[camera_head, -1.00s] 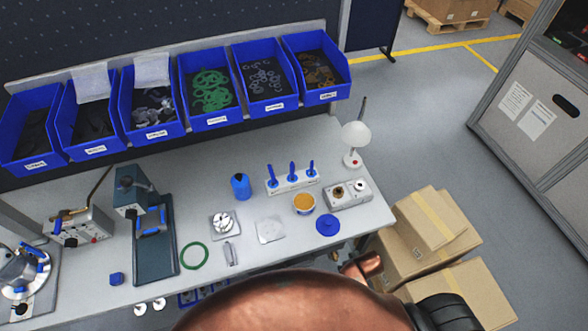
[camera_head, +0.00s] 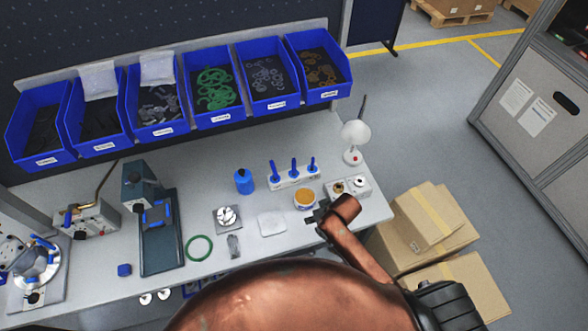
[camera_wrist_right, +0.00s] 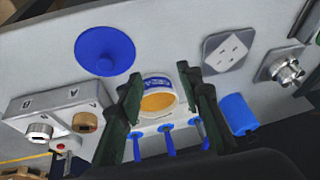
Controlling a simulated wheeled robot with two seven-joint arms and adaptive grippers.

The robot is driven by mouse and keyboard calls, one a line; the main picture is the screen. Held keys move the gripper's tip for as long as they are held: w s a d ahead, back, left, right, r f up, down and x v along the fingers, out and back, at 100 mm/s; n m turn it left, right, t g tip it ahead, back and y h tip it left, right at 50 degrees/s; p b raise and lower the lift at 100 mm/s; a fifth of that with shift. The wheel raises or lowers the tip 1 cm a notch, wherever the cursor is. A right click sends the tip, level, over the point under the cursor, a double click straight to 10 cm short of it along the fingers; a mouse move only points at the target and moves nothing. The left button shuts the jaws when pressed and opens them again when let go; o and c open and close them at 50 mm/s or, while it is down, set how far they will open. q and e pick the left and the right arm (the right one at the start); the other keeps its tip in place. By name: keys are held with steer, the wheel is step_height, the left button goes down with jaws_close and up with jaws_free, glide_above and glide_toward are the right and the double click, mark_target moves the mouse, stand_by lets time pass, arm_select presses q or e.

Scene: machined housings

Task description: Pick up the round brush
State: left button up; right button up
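Three blue-handled tools (camera_head: 293,167) stand upright in a white rack (camera_head: 296,182) at the back right of the bench; I cannot tell which is the round brush. In the right wrist view the blue handles (camera_wrist_right: 168,141) lie beyond an orange-filled tub (camera_wrist_right: 158,102), partly between my finger linkages. My right gripper (camera_head: 314,218) is over the bench in front of the tub, apart from the rack. In the right wrist view my right gripper (camera_wrist_right: 160,76) is open and empty, its fingers either side of the tub in the picture. My left gripper is not in view.
A blue lid (camera_wrist_right: 104,52) lies beside the tub. A two-socket box (camera_head: 348,188), lamp (camera_head: 355,135) and blue bottle (camera_head: 244,181) stand near the rack. A metal plate (camera_head: 272,223) lies left of my right gripper. Blue bins (camera_head: 266,102) line the back.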

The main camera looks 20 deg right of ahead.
steer(key=w+a+r, duration=0.2)
steer(key=w+a, duration=0.2)
steer(key=w, duration=0.6)
steer(key=m+h, duration=0.1)
steer(key=h, duration=0.1)
glide_toward(295, 163)
steer(key=x, duration=0.5)
steer(key=p+x, duration=0.1)
steer(key=x, duration=0.6)
steer(key=shift+w+a, duration=0.1)
jaws_close()
